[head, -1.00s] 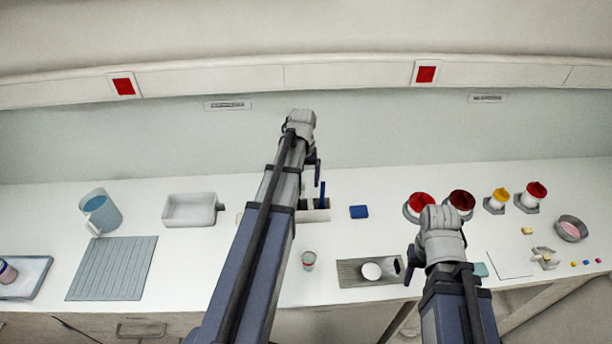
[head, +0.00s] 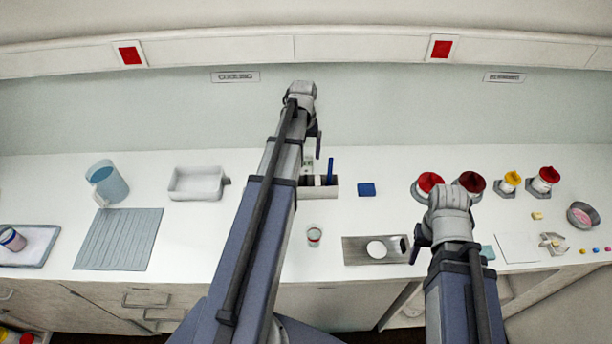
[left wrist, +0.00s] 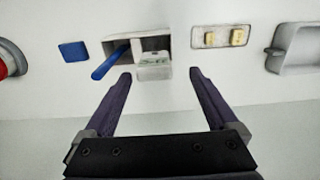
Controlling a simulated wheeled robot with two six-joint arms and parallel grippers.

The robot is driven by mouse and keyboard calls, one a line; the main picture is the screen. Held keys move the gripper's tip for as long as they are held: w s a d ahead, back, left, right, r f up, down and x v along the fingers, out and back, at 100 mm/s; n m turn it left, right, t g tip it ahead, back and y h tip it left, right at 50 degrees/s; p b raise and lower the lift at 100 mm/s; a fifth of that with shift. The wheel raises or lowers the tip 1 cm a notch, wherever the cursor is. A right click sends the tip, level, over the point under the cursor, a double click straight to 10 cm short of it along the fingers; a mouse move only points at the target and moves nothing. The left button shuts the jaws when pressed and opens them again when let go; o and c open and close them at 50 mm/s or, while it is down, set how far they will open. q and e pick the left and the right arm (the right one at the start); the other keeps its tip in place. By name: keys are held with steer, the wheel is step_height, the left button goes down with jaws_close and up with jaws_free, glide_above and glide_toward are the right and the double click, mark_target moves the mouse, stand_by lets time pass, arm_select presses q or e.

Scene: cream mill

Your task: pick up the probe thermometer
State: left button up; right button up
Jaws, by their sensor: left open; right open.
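A pale piece with a small greenish face, likely the probe thermometer (left wrist: 154,64), stands in a grey holder (left wrist: 122,44) in the left wrist view. In the head view the holder (head: 333,192) is partly hidden by my left arm; a pale piece (head: 308,163) shows above it. A blue stick (left wrist: 110,63) also stands in the holder and shows upright in the head view (head: 331,170). My left gripper (left wrist: 160,74) is open and empty, its fingers pointing toward the holder, the pale piece between them in the picture. My right gripper (head: 416,243) appears open and empty at the front right.
A blue block (head: 366,189) lies right of the holder. A white tub (head: 196,184) and blue jug (head: 106,183) stand left. A small cup (head: 314,236) and a grey board (head: 360,251) are in front. Red-topped jars (head: 428,184) stand right. A plate with yellow pieces (left wrist: 222,37) is beside the holder.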

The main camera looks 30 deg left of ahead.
mark_target(306, 162)
arm_select(q)
steer(key=f+b, duration=0.4)
steer(key=f, duration=0.1)
steer(key=shift+w+d+f+b, duration=0.1)
steer(key=shift+d+b, duration=0.25)
steer(key=shift+b, duration=0.05)
steer(key=shift+c, duration=0.4)
steer(key=c, duration=1.3)
steer(key=shift+r, duration=0.2)
